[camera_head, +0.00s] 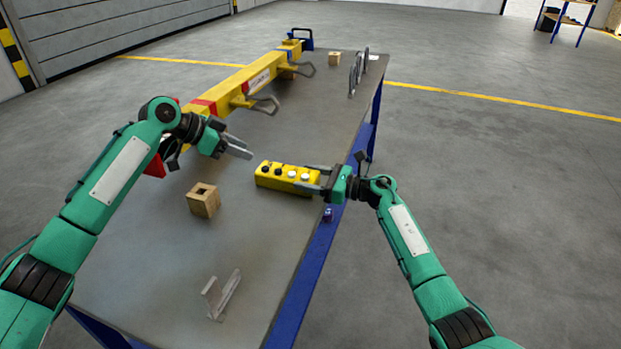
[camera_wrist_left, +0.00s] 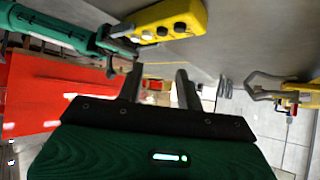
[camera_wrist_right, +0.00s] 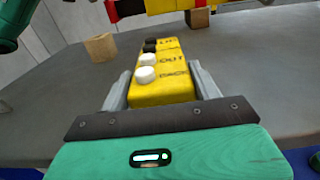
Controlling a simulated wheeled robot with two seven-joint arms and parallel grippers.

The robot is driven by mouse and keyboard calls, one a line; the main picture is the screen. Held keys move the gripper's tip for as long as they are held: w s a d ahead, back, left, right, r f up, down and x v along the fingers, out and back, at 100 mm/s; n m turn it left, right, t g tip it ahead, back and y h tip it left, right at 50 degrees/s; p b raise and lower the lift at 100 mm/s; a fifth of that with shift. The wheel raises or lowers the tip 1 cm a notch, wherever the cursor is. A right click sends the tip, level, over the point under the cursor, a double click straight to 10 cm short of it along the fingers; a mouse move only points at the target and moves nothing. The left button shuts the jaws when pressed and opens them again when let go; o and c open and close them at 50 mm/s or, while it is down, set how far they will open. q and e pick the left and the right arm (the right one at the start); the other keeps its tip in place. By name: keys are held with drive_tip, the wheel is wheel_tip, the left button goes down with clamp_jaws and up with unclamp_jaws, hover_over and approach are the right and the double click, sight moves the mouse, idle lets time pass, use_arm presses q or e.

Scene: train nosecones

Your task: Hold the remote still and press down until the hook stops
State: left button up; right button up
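The yellow remote (camera_head: 287,178), with black and white buttons on top, is over the right part of the grey table. My right gripper (camera_head: 314,180) is shut on its right end, one finger along each side. The right wrist view shows the remote (camera_wrist_right: 163,92) between the fingers, with "OUT" and "BACK" labels by the white buttons. My left gripper (camera_head: 243,149) is open and empty, up and left of the remote, not touching it. The remote (camera_wrist_left: 175,20) also shows beyond the left fingers. Grey metal hooks (camera_head: 265,104) stick out from the yellow beam (camera_head: 240,84).
A wooden block with a square hole (camera_head: 203,201) stands left of the remote. A clear bracket (camera_head: 222,295) lies near the front. Another small block (camera_head: 334,58) and grey hoops (camera_head: 358,72) are at the far end. The blue table edge (camera_head: 305,275) runs under my right gripper's side.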

drive_tip(key=c, duration=0.4)
use_arm(q)
drive_tip(key=shift+c, duration=0.8)
use_arm(e)
drive_tip(key=shift+c, duration=0.4)
use_arm(q)
clamp_jaws()
